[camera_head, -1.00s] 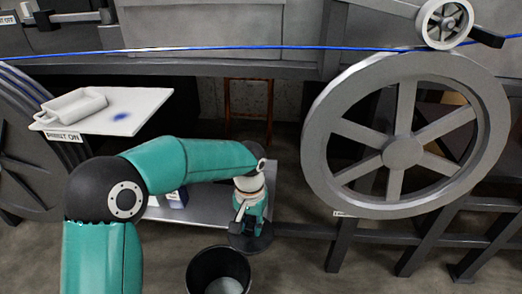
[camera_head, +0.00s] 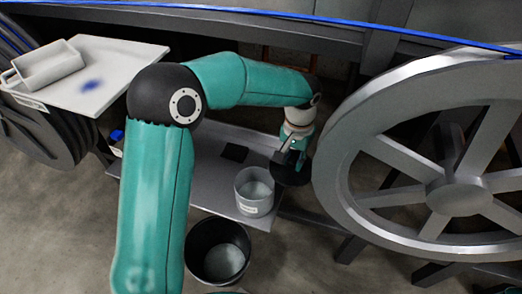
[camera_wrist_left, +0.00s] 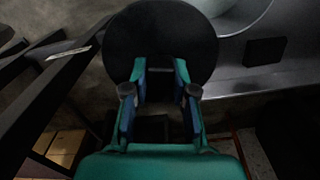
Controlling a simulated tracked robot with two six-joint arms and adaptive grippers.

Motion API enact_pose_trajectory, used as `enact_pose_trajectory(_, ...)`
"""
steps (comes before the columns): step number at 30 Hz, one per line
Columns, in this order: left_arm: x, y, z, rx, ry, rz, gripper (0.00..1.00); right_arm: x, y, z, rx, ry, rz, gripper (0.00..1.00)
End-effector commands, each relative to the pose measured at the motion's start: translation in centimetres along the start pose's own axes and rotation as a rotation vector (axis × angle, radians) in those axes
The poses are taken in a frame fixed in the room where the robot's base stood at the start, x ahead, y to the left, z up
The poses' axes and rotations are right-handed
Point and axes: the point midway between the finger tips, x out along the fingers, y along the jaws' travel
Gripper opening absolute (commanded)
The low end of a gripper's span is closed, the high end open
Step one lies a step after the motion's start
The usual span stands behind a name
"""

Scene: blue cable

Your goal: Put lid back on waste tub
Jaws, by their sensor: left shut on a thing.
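My left gripper (camera_head: 288,156) is shut on a dark round lid (camera_head: 291,174) and holds it beside the shelf's right end. In the left wrist view the lid (camera_wrist_left: 160,35) is a flat black disc beyond the fingertips (camera_wrist_left: 160,75). A small grey-white labelled tub (camera_head: 254,200) stands open on the shelf, just left of and nearer than the lid; I cannot read its label. A larger open black bucket (camera_head: 200,262) stands on the floor in front, with something grey inside. A tub rim (camera_wrist_left: 258,22) shows at the wrist view's top right. My right gripper is out of view.
The grey metal shelf (camera_head: 205,180) carries a dark square item (camera_head: 235,153). A big spoked wheel (camera_head: 345,185) stands close on the right. A white board (camera_head: 110,65) with a tray-like box (camera_head: 48,66) is at upper left. A blue cable (camera_head: 330,20) runs across the top.

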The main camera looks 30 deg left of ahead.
Motion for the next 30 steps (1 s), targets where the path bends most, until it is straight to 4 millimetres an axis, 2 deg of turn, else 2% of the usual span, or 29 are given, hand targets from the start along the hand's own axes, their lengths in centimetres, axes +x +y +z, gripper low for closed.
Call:
enact_pose_trajectory(8,0.0,0.1,0.0,0.001,0.000,0.000,0.00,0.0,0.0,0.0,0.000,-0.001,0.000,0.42)
enact_pose_trajectory(11,-0.1,-0.1,0.0,-0.002,0.000,0.000,0.00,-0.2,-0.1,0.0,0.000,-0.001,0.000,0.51)
enact_pose_trajectory(14,-0.8,-1.3,0.8,-0.033,-0.001,-0.001,0.00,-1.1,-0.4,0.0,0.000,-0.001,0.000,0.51)
enact_pose_trajectory(18,-2.1,-4.4,3.4,-0.123,-0.001,-0.002,0.00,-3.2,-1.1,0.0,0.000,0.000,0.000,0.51)
enact_pose_trajectory(22,-2.6,-6.7,5.8,-0.200,0.000,-0.001,0.00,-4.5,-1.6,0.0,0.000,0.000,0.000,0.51)
enact_pose_trajectory(25,-2.4,-7.4,6.8,-0.229,0.002,0.000,0.00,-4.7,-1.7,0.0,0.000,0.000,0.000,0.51)
enact_pose_trajectory(30,-1.4,-7.4,6.9,-0.234,0.003,0.000,0.00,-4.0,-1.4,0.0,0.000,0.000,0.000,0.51)
